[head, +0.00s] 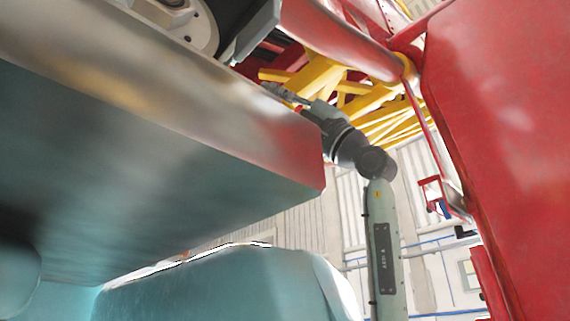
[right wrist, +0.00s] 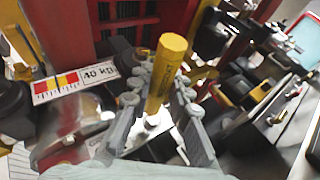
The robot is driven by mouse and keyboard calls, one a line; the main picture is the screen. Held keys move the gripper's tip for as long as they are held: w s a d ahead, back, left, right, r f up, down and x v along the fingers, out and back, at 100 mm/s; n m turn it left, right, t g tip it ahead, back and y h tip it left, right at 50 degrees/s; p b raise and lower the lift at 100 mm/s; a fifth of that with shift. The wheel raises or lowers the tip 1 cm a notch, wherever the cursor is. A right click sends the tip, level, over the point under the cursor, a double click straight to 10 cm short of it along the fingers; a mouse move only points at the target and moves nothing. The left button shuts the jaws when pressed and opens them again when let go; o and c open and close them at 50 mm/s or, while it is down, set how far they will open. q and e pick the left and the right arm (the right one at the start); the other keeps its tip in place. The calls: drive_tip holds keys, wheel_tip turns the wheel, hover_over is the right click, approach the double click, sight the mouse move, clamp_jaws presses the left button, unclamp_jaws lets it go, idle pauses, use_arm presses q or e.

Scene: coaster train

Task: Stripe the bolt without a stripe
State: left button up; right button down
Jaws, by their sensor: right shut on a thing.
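My right gripper (right wrist: 160,100) is shut on a yellow, faceted stick, apparently the marker (right wrist: 167,70), which stands up between the grey fingers in the right wrist view. In the head view my right arm rises from the lower right, and its gripper (head: 280,94) is small and far off, beside the steel edge of the train. The marker cannot be made out there. A grey round wheel part (head: 185,22) shows at the top of the head view. I cannot pick out the bolts or their stripes in either view. My left gripper is not in view.
A large steel and teal body (head: 150,130) fills the left of the head view. A red body (head: 510,120) stands close on the right, with yellow beams (head: 345,85) behind.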

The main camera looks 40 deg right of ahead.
drive_tip(key=shift+s+a+f, duration=0.15)
drive_tip(key=shift+a+f, duration=0.1)
drive_tip(key=shift+a, duration=0.45)
idle(0.3)
drive_tip(key=shift+s+d+r, duration=0.1)
drive_tip(key=shift+s+r, duration=0.05)
drive_tip(key=shift+s, duration=0.1)
idle(1.2)
drive_tip(key=shift+d, duration=0.2)
drive_tip(key=shift+w+d+r+n+g+y, duration=0.1)
drive_tip(key=shift+w+d+n+g+y, duration=0.15)
drive_tip(key=shift+d, duration=0.25)
drive_tip(key=shift+w+d+r+n+g+y, duration=0.15)
drive_tip(key=shift+d+g+y, duration=0.1)
drive_tip(key=shift+d, duration=0.25)
